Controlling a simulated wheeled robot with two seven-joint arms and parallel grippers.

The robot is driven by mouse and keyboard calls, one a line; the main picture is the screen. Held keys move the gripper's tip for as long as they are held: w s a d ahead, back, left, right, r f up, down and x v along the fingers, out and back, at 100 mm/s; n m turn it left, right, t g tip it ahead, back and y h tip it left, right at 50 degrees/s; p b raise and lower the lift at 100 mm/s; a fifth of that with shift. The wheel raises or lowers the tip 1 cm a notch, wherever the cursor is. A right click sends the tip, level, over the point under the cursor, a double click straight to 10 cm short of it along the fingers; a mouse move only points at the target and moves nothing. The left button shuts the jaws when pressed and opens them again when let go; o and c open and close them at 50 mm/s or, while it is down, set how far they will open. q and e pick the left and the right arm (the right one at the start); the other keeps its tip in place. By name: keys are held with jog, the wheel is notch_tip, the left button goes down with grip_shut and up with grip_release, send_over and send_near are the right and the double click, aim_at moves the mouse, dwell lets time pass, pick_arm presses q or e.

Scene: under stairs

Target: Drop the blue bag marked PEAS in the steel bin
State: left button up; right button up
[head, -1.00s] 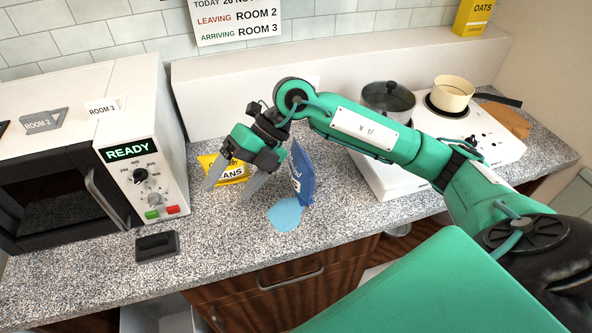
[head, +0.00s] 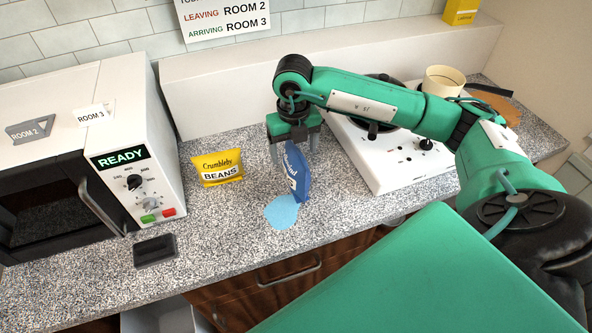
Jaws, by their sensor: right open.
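The blue bag (head: 298,180) stands upright on the speckled counter, seen nearly edge-on, so its full marking cannot be read. My right gripper (head: 295,152) points down at the top of the bag, with its fingers apart. One finger shows left of the bag and one to the right; I cannot tell whether the bag's top is fully between them. A grey bin (head: 163,316), possibly the steel bin, is below the counter's front edge at the bottom, partly cut off by the frame. My left gripper is not in view.
A yellow BEANS bag (head: 218,168) stands left of the blue bag. A flat light-blue patch (head: 282,212) lies in front of it. A microwave (head: 112,160) stands at left with a dark block (head: 155,251) before it. A white hob (head: 390,160) with pots is at right.

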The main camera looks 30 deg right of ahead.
jog(key=shift+f, duration=0.3)
jog(key=shift+f+p, duration=0.5)
jog(key=shift+p, duration=0.05)
jog(key=f, duration=0.1)
jog(key=f+p, duration=0.1)
jog(key=f, duration=0.1)
jog(key=shift+s+d+f+p, duration=0.15)
jog(key=shift+d+f+p, duration=0.1)
jog(key=shift+p, duration=0.1)
jog(key=shift+f, duration=0.45)
jog(key=c, duration=1.6)
jog(key=shift+r, duration=0.15)
jog(key=shift+r, duration=0.4)
notch_tip(320, 180, up, 19)
jog(key=b, duration=0.4)
